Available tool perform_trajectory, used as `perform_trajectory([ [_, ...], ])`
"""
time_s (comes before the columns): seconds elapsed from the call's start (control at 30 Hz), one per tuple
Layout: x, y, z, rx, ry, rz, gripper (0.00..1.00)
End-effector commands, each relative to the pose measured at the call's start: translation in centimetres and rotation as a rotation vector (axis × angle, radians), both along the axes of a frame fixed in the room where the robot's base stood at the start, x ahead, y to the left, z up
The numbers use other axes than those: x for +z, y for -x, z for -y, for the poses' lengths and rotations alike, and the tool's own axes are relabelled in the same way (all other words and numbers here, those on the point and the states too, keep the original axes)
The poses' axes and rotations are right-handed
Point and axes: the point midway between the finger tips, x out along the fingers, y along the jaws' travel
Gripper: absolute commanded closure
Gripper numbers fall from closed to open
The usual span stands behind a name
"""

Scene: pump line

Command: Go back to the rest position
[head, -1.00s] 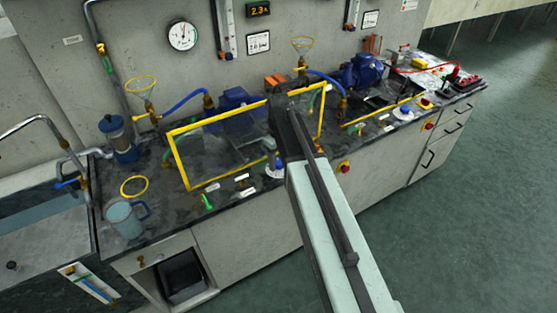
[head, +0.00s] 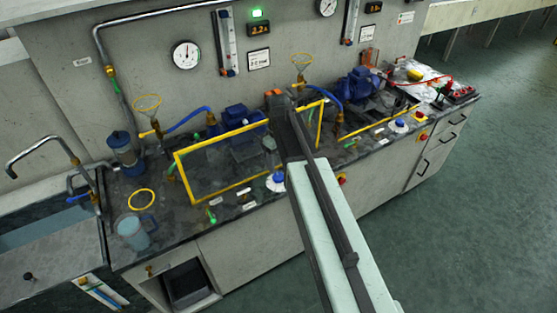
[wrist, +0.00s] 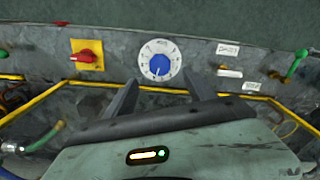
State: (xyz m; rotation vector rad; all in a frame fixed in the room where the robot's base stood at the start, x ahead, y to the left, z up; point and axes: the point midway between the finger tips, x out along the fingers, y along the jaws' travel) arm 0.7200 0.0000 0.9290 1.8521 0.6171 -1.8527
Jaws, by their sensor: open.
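My arm reaches across the head view from the bottom right, and its dark end (head: 287,138) is above the bench by the yellow-framed clear guard (head: 222,192). In the wrist view my gripper (wrist: 163,84) has its two dark fingers spread apart with nothing between them. A white dial with a blue knob (wrist: 160,62) lies beyond the fingertips, apart from them. The dial also shows just left of my arm in the head view (head: 277,181). The fingertips are hidden in the head view.
Left of the guard are a water jug (head: 133,233), a yellow ring (head: 141,199) and a sink (head: 50,245). Blue pumps (head: 362,85) and yellow funnel rings (head: 303,58) stand behind. A red switch on a yellow plate (wrist: 87,56) is near the bench edge. Floor (head: 430,240) at right is clear.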

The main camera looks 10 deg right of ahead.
Motion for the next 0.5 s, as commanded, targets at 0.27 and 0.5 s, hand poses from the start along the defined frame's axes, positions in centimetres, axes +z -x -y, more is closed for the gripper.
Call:
perform_trajectory([
  [0.27,-0.2,0.0,0.0,0.0,0.0,0.0,0.36],
  [0.5,-0.1,2.2,-0.1,0.001,0.0,0.0,0.36],
])
